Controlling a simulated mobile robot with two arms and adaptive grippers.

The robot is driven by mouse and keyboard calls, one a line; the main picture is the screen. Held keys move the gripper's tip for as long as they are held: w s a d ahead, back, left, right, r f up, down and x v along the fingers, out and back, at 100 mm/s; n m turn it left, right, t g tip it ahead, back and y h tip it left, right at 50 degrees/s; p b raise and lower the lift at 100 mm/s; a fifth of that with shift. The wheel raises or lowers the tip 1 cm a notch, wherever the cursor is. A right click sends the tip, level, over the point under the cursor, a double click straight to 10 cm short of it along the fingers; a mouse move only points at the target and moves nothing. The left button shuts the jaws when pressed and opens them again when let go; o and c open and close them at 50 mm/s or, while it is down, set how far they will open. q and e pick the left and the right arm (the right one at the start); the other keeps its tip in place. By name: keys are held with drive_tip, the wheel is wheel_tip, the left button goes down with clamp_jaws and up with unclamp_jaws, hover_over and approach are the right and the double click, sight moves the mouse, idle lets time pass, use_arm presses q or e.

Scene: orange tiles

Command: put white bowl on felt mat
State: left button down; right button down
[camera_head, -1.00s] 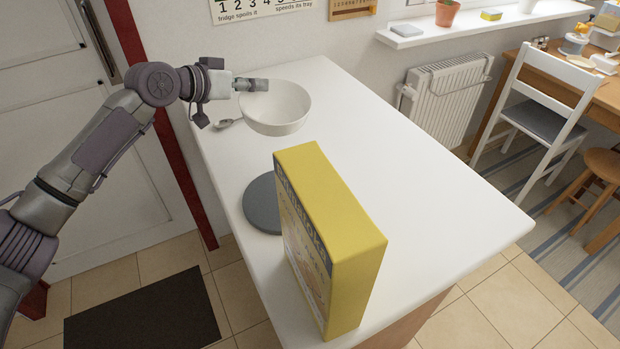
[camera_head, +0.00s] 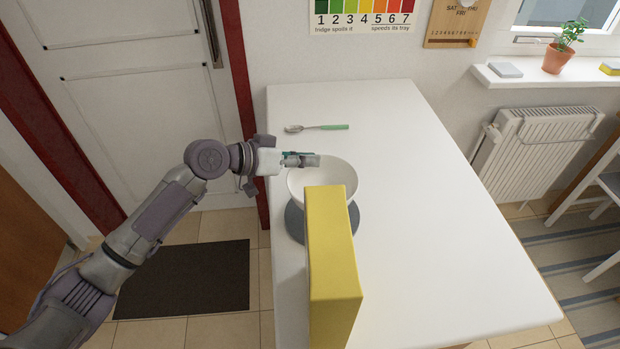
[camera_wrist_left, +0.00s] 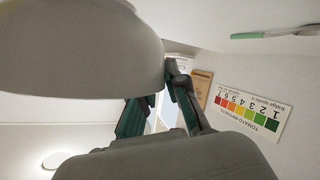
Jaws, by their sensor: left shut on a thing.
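The white bowl (camera_head: 335,178) is over the grey round felt mat (camera_head: 294,222) in the head view. My left gripper (camera_head: 304,160) is shut on the bowl's rim at its far left side. In the left wrist view the bowl (camera_wrist_left: 80,60) fills the upper left, with its wall at the green-padded fingers (camera_wrist_left: 160,88). The mat's left part and a bit of its right edge show below the bowl. I cannot tell whether the bowl touches the mat or hangs just above it. My right gripper is not in view.
A tall yellow box (camera_head: 333,245) stands in front of the bowl and hides part of the bowl and mat. A spoon with a green handle (camera_head: 330,127) lies behind the bowl. The right side of the white table (camera_head: 430,230) is clear.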

sight(307, 175)
use_arm(q)
drive_tip(key=shift+f, duration=0.8)
wheel_tip(307, 175, down, 2)
drive_tip(key=shift+d+f, duration=0.15)
drive_tip(key=shift+f, duration=0.45)
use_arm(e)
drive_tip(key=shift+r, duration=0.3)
use_arm(q)
drive_tip(key=shift+f, duration=0.1)
drive_tip(key=c, duration=1.2)
unclamp_jaws()
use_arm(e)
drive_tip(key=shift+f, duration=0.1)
